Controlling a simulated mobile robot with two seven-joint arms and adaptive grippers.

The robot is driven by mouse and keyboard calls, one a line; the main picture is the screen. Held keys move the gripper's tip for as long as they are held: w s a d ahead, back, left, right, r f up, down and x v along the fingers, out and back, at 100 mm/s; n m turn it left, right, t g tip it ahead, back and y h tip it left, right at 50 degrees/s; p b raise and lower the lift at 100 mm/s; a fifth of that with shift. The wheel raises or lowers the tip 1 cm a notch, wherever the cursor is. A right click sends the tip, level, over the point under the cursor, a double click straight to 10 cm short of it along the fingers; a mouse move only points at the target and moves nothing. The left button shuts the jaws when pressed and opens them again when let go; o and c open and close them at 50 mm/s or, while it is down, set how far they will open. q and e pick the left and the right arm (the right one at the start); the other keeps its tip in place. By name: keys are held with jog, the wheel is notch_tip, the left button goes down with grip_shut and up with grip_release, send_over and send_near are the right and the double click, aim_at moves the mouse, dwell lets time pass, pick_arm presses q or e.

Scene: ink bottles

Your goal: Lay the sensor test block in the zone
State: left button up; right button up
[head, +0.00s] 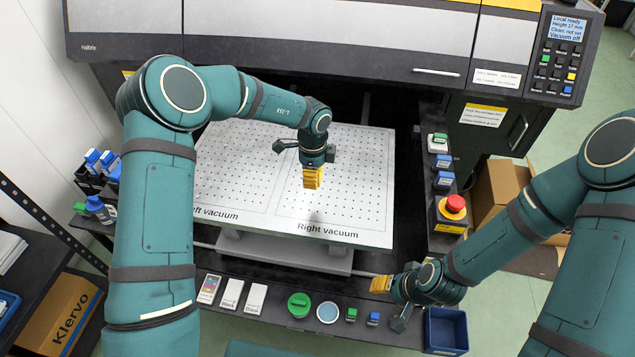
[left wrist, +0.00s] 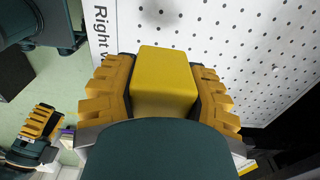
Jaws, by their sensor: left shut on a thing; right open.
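The sensor test block, a plain yellow block (left wrist: 165,82), sits between the ridged yellow fingers of my left gripper (left wrist: 163,95) in the left wrist view. In the head view, my left gripper (head: 313,178) points down over the right half of the white perforated bed (head: 350,150), and its fingers blend with the block. I cannot tell the exact gap to the bed. The bed has zones labelled "Left vacuum" and "Right vacuum" (head: 327,230). My right gripper (head: 381,284) is open and empty, off the bed's front edge. It also shows in the left wrist view (left wrist: 42,121).
The printer body (head: 330,40) overhangs the bed's back; its panel (head: 568,28) reads "Vacuum off". An emergency stop (head: 455,204) and bottles (head: 442,162) line the right side. A front ledge holds cards (head: 231,295), a green lid (head: 299,305) and a blue bin (head: 446,331).

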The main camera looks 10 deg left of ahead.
pick_arm(q)
send_over(313, 202)
notch_tip(313, 202, down, 5)
jog(key=shift+s+d+r, duration=0.1)
jog(key=shift+s+r, duration=0.05)
jog(key=shift+f, duration=2.25)
jog(key=shift+f, duration=0.15)
jog(key=o, duration=1.2)
jog(key=shift+c, duration=0.2)
notch_tip(313, 202, up, 12)
jog(key=shift+r, duration=0.2)
jog(key=shift+f, duration=0.1)
